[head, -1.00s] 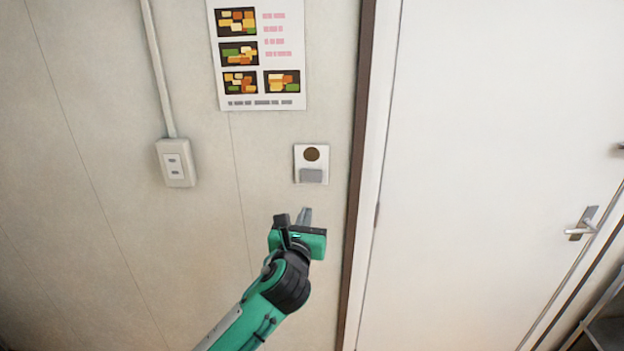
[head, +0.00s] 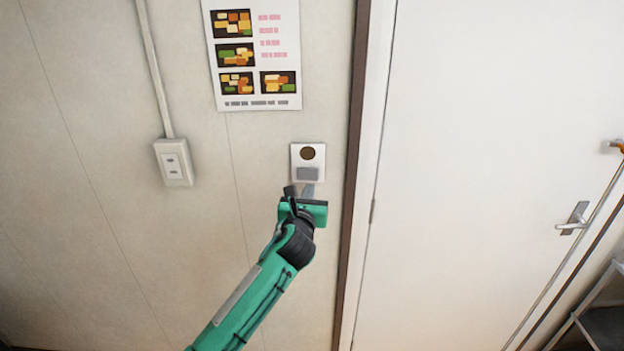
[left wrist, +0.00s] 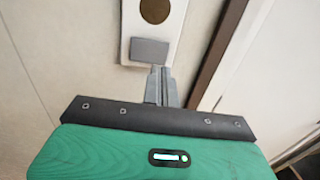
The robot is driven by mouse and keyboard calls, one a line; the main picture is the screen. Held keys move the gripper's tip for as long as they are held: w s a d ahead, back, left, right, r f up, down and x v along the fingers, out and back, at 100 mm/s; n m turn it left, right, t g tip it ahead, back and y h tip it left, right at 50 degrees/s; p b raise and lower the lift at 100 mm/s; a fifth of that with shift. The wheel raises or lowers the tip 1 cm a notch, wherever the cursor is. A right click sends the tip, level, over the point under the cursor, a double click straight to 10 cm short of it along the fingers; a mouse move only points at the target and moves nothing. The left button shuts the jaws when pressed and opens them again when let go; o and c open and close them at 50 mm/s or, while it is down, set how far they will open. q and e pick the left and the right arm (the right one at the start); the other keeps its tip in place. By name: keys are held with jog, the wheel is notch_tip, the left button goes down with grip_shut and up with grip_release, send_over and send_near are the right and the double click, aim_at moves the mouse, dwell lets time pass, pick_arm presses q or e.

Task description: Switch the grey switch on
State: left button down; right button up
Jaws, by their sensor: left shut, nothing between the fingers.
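The grey switch (head: 307,173) is a small rectangle on the lower part of a white wall plate (head: 294,160), below a round brown disc (head: 307,153). The switch also shows in the left wrist view (left wrist: 149,51), with the brown disc above it. My left gripper (head: 308,190) is shut and empty, its fingertips just below the switch. In the left wrist view the closed fingertips (left wrist: 160,72) reach the switch's lower edge. I cannot tell whether they touch it. My right gripper is not in view.
A white door (head: 480,150) with a lever handle (head: 574,219) and a brown frame edge (head: 350,190) stand right of the plate. A wall socket (head: 174,163) and a bento poster (head: 290,60) are on the wall. A shelf (head: 590,310) shows at the lower right.

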aim_at(314, 176)
pick_arm(q)
jog(key=shift+w+d+p, duration=0.2)
jog(key=shift+w+p, duration=0.1)
jog(key=shift+w, duration=0.9)
jog(key=shift+w+d+p, duration=0.2)
jog(key=shift+w+p, duration=0.1)
jog(key=shift+w, duration=0.85)
jog(key=shift+w+d+f+y+b, duration=0.1)
jog(key=shift+d+f+y+b, duration=0.15)
jog(key=shift+b, duration=0.3)
jog(key=shift+w+a+r+n+y, duration=0.15)
jog(key=shift+n+y, duration=0.1)
jog(key=shift+n, duration=0.15)
